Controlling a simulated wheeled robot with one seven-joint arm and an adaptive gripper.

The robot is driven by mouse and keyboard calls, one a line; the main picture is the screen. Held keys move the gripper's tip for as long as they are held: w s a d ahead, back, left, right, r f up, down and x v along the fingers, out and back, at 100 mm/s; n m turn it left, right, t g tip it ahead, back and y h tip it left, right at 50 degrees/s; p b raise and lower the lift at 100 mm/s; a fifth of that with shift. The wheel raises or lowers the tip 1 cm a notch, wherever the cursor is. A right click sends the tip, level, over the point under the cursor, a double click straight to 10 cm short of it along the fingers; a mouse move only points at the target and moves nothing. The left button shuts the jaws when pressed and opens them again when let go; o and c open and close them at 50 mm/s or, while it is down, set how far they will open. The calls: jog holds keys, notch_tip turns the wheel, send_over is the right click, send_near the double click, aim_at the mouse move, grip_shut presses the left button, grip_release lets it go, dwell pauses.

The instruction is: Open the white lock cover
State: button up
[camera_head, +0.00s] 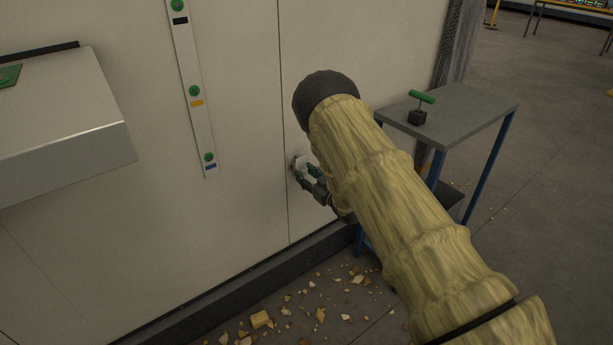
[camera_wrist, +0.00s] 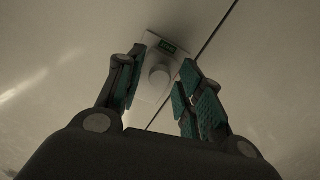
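The white lock cover (camera_wrist: 149,84) is on the pale wall panel, with a round knob and a small dark green display. In the wrist view it sits between the two fingers of my gripper (camera_wrist: 158,92), which are apart, with teal pads on either side. I cannot tell whether the fingertips touch it. In the head view my gripper (camera_head: 311,174) is at the wall, just right of the vertical panel seam, and the white lock cover (camera_head: 297,162) shows only as a small pale patch beside the fingers. My arm hides part of the area.
A strip with green buttons (camera_head: 194,91) is on the wall to the left. A grey table (camera_head: 462,112) with a green-handled tool (camera_head: 419,106) stands to the right of my arm. A light box (camera_head: 60,120) juts out at far left. Debris (camera_head: 262,319) lies on the floor.

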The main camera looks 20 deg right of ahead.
aim_at(297, 165)
grip_shut()
jog(key=shift+s+a+r+m+p, duration=0.25)
jog(key=shift+a+r+m, duration=0.6)
jog(key=shift+m, duration=2.8)
jog(key=shift+s+a+r+m+p, duration=0.35)
jog(key=shift+r+m, duration=0.75)
jog(key=shift+m, duration=2.5)
jog(key=shift+s+a+r+m+p, duration=0.15)
jog(key=shift+a+r+m, duration=0.7)
jog(key=shift+m, duration=2.8)
jog(key=shift+d+r, duration=0.15)
jog(key=shift+r, duration=0.05)
